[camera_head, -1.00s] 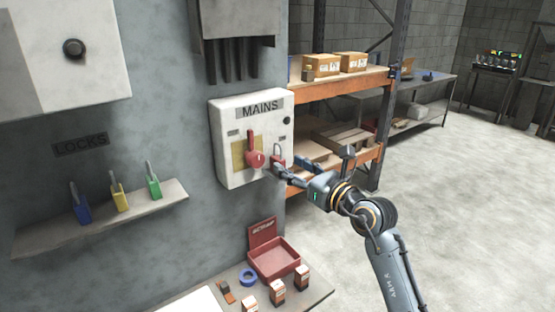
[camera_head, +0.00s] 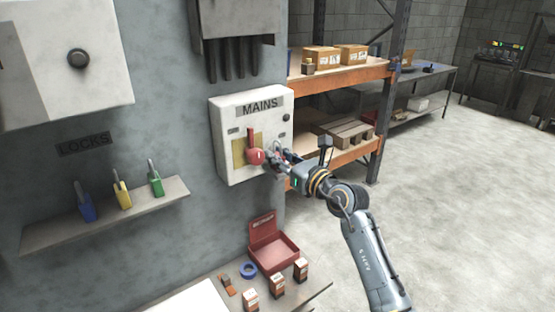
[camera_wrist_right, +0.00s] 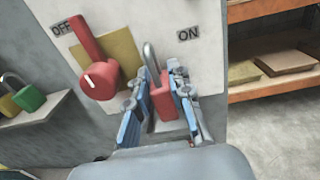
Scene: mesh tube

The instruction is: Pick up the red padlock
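The red padlock (camera_wrist_right: 162,98) has a grey shackle and hangs upright on the lower right of the MAINS box front, right of the red handle. My right gripper (camera_wrist_right: 160,75) is at the box with one finger on each side of the padlock body. The fingers are spread, and a small gap seems to show on the left. Firm contact on the right cannot be made out. In the head view my right gripper (camera_head: 279,158) covers most of the padlock. My left gripper is not in view.
The MAINS box (camera_head: 223,120) has a red rotary handle (camera_head: 256,156) close to the gripper. Blue, yellow and green padlocks (camera_head: 122,196) stand on the LOCKS shelf (camera_head: 60,233). A red open box (camera_head: 268,222) sits on the table below. Racking (camera_head: 385,125) stands to the right.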

